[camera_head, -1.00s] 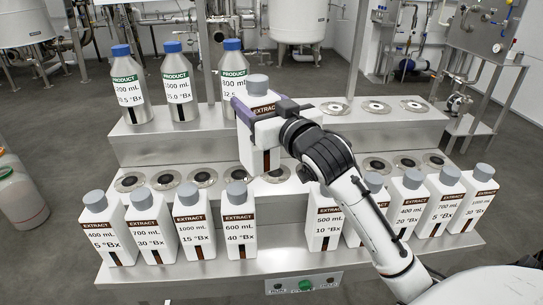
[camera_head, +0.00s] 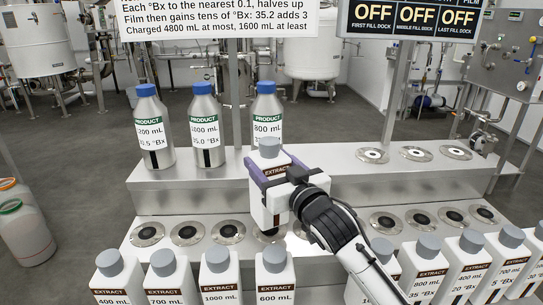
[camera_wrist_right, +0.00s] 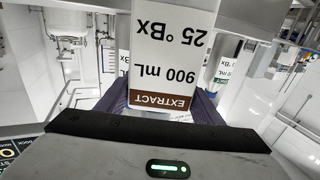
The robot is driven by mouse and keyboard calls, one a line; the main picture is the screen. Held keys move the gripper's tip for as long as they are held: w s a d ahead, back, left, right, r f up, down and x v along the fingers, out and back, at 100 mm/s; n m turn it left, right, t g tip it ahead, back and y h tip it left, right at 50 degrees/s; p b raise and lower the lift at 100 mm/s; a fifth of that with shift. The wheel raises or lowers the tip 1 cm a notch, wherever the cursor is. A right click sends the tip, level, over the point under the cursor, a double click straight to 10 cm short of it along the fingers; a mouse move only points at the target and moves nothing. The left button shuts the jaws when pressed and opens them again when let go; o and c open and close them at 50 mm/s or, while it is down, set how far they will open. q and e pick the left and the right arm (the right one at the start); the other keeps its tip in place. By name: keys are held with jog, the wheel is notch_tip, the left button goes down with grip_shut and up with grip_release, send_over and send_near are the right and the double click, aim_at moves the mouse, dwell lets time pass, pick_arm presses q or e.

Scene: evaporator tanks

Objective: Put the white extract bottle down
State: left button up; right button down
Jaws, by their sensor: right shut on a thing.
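The white extract bottle (camera_head: 262,214) has a grey cap and a brown EXTRACT band. In the right wrist view its label (camera_wrist_right: 172,62) reads 900 mL, 25 °Bx, upside down. My right gripper (camera_head: 272,174) is shut on its upper body, purple jaws on either side. The bottle is upright above the lower step, at a dark round dock (camera_head: 268,237) that it partly hides. I cannot tell whether its base touches. My left gripper is not in view.
Empty docks lie left (camera_head: 187,232) and right (camera_head: 420,220) of the bottle. Product bottles (camera_head: 205,128) stand on the upper step behind. Several white extract bottles (camera_head: 220,275) line the front. A display (camera_head: 408,18) reads OFF three times.

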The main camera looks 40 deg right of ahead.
jog(key=shift+f, duration=1.55)
jog(key=c, duration=0.5)
grip_release()
jog(key=shift+f, duration=0.2)
jog(key=s, duration=0.4)
jog(key=s+a+b, duration=0.1)
jog(key=s, duration=0.3)
jog(key=s+a, duration=0.1)
jog(key=s, duration=0.3)
jog(key=shift+r, duration=0.1)
